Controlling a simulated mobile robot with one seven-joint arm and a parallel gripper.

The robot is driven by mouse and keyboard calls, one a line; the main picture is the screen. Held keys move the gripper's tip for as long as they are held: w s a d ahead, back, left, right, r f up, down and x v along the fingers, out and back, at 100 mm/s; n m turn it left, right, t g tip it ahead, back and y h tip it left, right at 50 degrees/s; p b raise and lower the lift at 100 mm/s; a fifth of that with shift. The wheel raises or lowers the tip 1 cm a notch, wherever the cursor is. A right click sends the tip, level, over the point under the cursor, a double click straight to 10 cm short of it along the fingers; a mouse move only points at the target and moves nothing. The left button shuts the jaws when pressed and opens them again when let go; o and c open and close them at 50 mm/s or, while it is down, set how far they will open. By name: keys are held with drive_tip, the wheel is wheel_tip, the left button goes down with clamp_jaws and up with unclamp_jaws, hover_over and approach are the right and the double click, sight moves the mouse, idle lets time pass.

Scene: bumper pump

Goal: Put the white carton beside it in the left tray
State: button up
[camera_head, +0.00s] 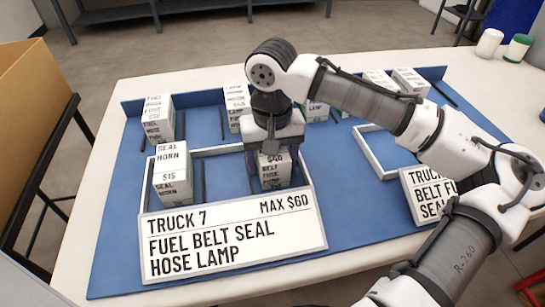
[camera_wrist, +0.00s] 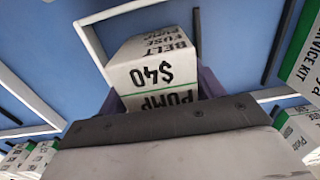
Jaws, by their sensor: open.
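A white carton (camera_head: 275,170) marked $40, belt, fuse and pump stands in the left tray (camera_head: 312,215), right of its middle. It also shows in the wrist view (camera_wrist: 152,65), with its printed top facing the camera. My gripper (camera_head: 270,150) is above this carton with its jaws open. In the wrist view, purple finger parts show at both sides of the carton; contact cannot be told. Another white carton (camera_head: 172,175), marked seal, horn and $15, stands at the left in the same tray. The tray's front sign reads Truck 7, max $60, fuel belt seal hose lamp.
More white cartons stand in back rows, including one at the left (camera_head: 158,118) and one near the middle (camera_head: 237,105). A right tray (camera_head: 375,155) with its own sign (camera_head: 425,195) is partly behind my arm. Dark dividers (camera_head: 200,180) stand on the blue mat.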

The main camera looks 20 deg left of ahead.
drive_tip(key=shift+s+a, duration=0.1)
drive_tip(key=shift+a, duration=0.05)
wheel_tip(320, 180, up, 12)
drive_tip(key=shift+r+p, duration=0.2)
drive_tip(key=shift+p, duration=0.75)
